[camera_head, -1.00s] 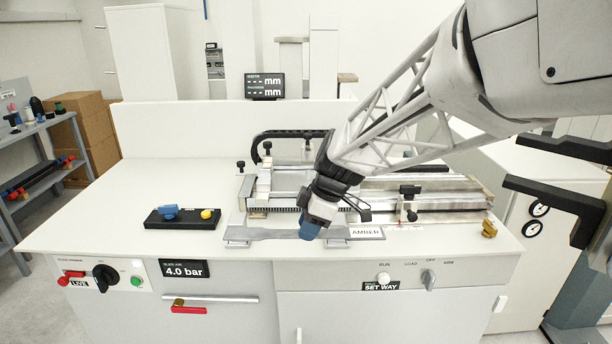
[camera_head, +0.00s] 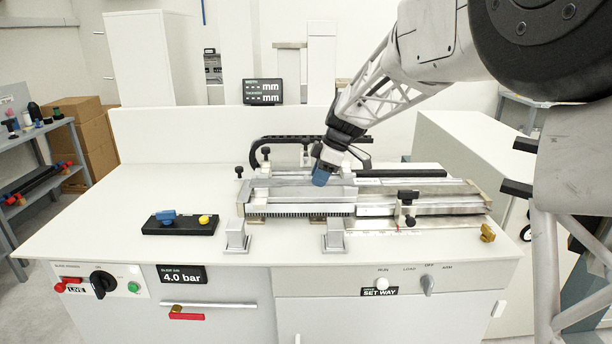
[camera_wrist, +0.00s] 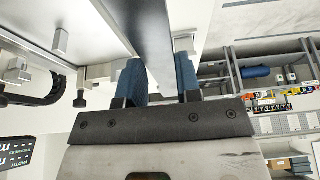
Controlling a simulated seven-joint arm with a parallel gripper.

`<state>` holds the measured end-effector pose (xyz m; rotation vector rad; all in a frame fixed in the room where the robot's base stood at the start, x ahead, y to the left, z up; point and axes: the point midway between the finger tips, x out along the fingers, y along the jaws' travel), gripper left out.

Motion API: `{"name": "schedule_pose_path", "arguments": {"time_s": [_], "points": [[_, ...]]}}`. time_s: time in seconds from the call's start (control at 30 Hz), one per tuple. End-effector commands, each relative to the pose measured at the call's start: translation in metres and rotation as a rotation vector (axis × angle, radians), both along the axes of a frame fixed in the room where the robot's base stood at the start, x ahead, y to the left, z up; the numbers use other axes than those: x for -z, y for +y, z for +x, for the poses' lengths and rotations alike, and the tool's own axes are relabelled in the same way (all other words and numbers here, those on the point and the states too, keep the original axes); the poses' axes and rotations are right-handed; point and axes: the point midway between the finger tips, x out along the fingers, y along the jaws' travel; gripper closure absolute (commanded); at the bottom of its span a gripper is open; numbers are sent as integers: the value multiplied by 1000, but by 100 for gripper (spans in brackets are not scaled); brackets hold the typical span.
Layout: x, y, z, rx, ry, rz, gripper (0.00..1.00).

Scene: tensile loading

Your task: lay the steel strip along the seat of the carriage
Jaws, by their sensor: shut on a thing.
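My gripper (camera_head: 321,178) is over the middle of the carriage (camera_head: 300,209) on the bench. In the wrist view its two blue fingers (camera_wrist: 160,84) are closed on the grey steel strip (camera_wrist: 145,42), which runs away from the camera between them. In the head view the strip lies roughly lengthwise over the carriage's top, partly hidden by the fingers and hard to tell from the pale metal there. I cannot tell whether it touches the seat. Two small support blocks, left (camera_head: 236,237) and right (camera_head: 334,236), stand bare in front of the carriage.
A black cable chain (camera_head: 290,139) arches behind the carriage. A clamp with a black knob (camera_head: 408,197) stands on the rail at right. A brass piece (camera_head: 487,232) is near the right edge.

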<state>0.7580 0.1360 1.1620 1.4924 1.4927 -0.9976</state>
Motion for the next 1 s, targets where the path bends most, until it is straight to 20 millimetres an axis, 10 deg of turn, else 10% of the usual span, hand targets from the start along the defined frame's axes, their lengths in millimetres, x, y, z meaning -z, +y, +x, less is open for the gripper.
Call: {"name": "schedule_pose_path", "arguments": {"time_s": [1.0], "points": [[1,5,43,0,-1,0,100]]}}
